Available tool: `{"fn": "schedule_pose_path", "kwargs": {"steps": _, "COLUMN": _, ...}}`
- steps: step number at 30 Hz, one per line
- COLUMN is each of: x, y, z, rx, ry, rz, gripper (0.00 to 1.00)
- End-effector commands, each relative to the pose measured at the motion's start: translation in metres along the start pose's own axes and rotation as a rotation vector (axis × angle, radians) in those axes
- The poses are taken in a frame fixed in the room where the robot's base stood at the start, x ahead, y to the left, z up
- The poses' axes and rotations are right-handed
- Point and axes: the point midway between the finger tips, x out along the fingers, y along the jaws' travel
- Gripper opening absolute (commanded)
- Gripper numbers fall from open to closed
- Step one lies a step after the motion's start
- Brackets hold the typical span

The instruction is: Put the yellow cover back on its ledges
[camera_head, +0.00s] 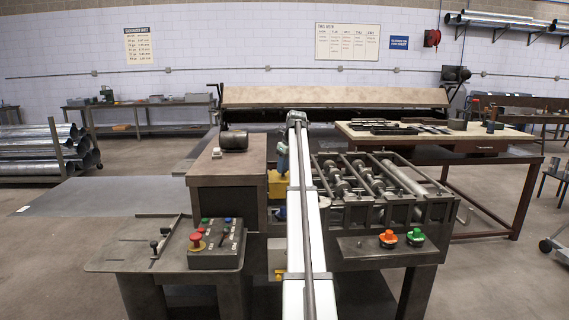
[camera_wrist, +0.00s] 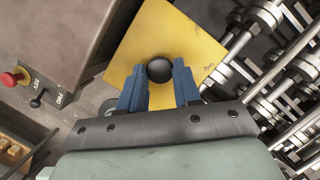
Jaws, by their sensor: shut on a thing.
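The yellow cover (camera_wrist: 185,35) is a flat square plate with a round black knob (camera_wrist: 160,69) in its middle. In the wrist view my gripper (camera_wrist: 160,80) has its blue fingers shut on the knob, one finger on each side. The cover looks turned at an angle to the machine's edges. In the head view part of the yellow cover (camera_head: 278,184) shows left of my white arm, between the brown cabinet and the roller frame. My arm hides much of it. The ledges are not clearly visible, and I cannot tell whether the cover touches them.
The roller machine (camera_head: 385,190) with its shafts stands right of the cover. The brown cabinet (camera_head: 228,175) with a control box (camera_head: 217,246) stands to the left. Orange (camera_head: 388,238) and green (camera_head: 416,237) knobs sit on the front shelf. A table with tools (camera_head: 430,135) is behind right.

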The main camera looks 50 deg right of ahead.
Motion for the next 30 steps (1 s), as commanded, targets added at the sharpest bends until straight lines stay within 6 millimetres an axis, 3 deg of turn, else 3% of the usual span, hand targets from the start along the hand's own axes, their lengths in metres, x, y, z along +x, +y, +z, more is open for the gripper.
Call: {"fn": "schedule_pose_path", "kwargs": {"steps": 30, "x": 0.069, "y": 0.0, "z": -0.022, "rx": 0.001, "ry": 0.0, "rz": 0.0, "gripper": 0.0}}
